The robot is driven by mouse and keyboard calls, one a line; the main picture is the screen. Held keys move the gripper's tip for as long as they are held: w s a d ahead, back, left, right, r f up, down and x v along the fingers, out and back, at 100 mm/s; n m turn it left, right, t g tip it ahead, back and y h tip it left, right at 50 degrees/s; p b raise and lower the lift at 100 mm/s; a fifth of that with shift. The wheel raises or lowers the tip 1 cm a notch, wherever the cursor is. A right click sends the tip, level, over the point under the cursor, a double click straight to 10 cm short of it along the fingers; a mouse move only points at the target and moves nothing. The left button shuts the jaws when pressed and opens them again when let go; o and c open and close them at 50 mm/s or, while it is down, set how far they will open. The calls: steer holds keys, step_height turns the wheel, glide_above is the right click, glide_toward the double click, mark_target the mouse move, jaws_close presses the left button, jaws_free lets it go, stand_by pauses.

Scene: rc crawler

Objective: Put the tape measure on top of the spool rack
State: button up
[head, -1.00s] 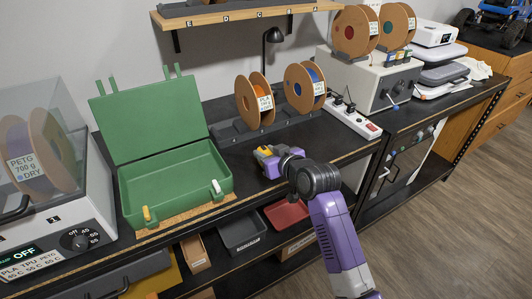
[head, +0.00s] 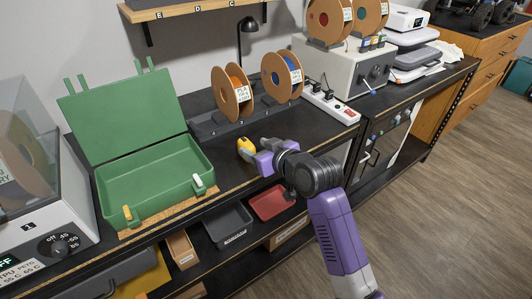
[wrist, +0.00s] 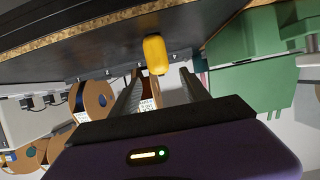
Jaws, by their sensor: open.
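The yellow tape measure (head: 246,149) sits on the black bench top, right of the green open case and in front of the spool rack. In the wrist view the tape measure (wrist: 156,54) shows just beyond the fingertips, between their lines. My gripper (head: 259,156) is open and empty, low over the bench at its front edge, just right of the tape measure. In the wrist view its two fingers (wrist: 161,84) are spread apart. The spool rack (head: 207,129) is a dark low stand at the back of the bench, holding an orange spool (head: 233,91) and a blue spool (head: 282,77).
The green case (head: 155,185) stands left, lid raised. A power strip (head: 331,107) and grey box (head: 345,66) with spools on top lie right. A black lamp (head: 246,40) stands behind the rack. Bins (head: 229,222) sit below. Bench around the tape measure is clear.

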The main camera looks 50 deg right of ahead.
steer(key=v, duration=0.6)
steer(key=s+a+f, duration=0.9)
steer(key=s+a, duration=0.3)
steer(key=s+a+r+n+t+y, duration=0.1)
steer(key=s+a+r+y, duration=0.1)
steer(key=s+a, duration=0.3)
steer(key=s+a+r+n+y, duration=0.1)
steer(key=s+a, duration=0.3)
steer(key=s, duration=0.8)
steer(key=shift+s+a+r+n+t+y, duration=0.3)
steer(key=shift+a+r+n+t+y, duration=0.1)
steer(key=shift+r+n, duration=0.25)
